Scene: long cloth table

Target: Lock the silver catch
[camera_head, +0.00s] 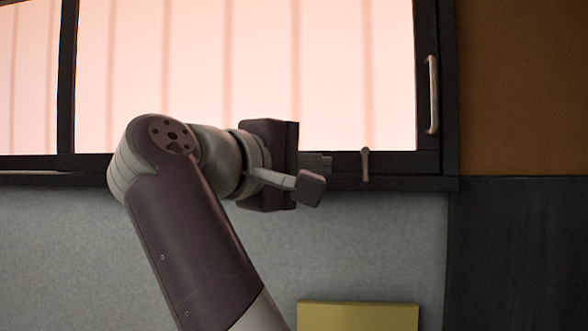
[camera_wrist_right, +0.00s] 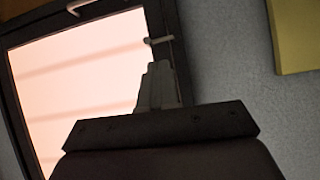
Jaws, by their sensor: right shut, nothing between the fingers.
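The silver catch (camera_head: 365,164) is a small thin lever at the bottom rail of the dark window frame, near its right corner. It stands upright in the head view. In the right wrist view the catch (camera_wrist_right: 158,40) shows just beyond my fingertips. My right gripper (camera_head: 325,161) points right along the bottom rail, to the left of the catch. Its fingers are together and empty, and a gap shows between them and the catch. In the right wrist view the closed fingers (camera_wrist_right: 157,70) point up toward the catch. My left gripper is in neither view.
A long pale handle (camera_head: 432,95) stands on the window's right frame, above and right of the catch. A yellow panel (camera_head: 358,316) is on or before the grey wall (camera_head: 390,240) below. The space in front of the wall right of my gripper looks clear.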

